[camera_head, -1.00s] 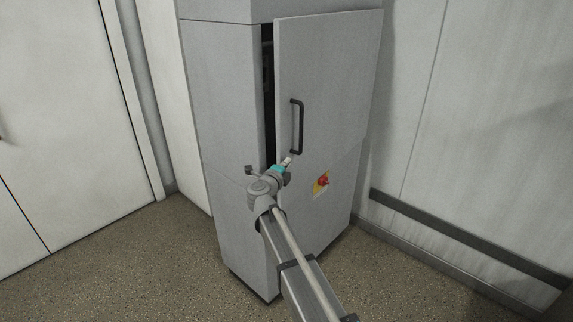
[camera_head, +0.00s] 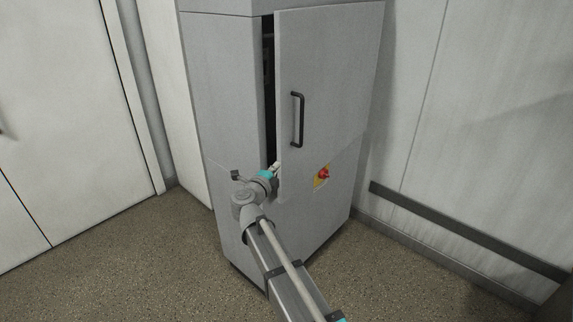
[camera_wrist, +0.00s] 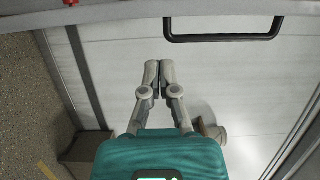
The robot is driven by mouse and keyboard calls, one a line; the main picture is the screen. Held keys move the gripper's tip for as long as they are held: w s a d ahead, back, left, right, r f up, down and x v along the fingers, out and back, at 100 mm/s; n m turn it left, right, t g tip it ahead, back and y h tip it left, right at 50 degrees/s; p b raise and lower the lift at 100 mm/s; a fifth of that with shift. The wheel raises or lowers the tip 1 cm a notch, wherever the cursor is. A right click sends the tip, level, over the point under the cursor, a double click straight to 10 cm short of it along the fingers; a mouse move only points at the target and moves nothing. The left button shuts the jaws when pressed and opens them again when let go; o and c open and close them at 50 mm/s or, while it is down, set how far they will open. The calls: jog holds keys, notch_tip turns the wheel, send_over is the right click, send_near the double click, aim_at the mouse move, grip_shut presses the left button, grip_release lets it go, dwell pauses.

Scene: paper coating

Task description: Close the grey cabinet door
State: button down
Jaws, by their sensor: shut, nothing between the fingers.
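The grey cabinet (camera_head: 226,90) stands in the middle of the head view. Its door (camera_head: 335,75) is hinged on the right and stands ajar, with a dark gap along its left edge. A black bar handle (camera_head: 298,120) is on the door; it also shows at the top of the wrist view (camera_wrist: 222,38). My gripper (camera_head: 276,167) is at the door's left edge, below and left of the handle. In the wrist view its two fingers (camera_wrist: 159,66) are together and empty. I cannot tell whether the fingertips touch the door.
A red knob on a yellow plate (camera_head: 322,176) is on the cabinet's lower front. A wall with a dark rail (camera_head: 470,232) runs along the right. White doors (camera_head: 65,110) are at the left. The speckled floor (camera_head: 130,270) in front is clear.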

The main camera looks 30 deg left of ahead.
jog(key=shift+s+a, duration=0.3)
jog(key=shift+s, duration=0.25)
jog(key=shift+s+a, duration=0.25)
jog(key=shift+s, duration=0.25)
jog(key=shift+d, duration=0.1)
jog(key=d+n+g+y, duration=0.3)
jog(key=d+n+y, duration=0.3)
jog(key=d+y, duration=0.3)
jog(key=shift+w+d+r+g, duration=0.25)
jog(key=shift+d+g, duration=0.05)
jog(key=shift+d, duration=0.35)
send_near(284, 150)
jog(key=w, duration=0.5)
jog(key=a, duration=0.2)
jog(key=shift+w+a, duration=0.1)
jog(key=shift+a, duration=0.25)
jog(key=shift+w+a, duration=0.1)
jog(key=shift+a, duration=0.5)
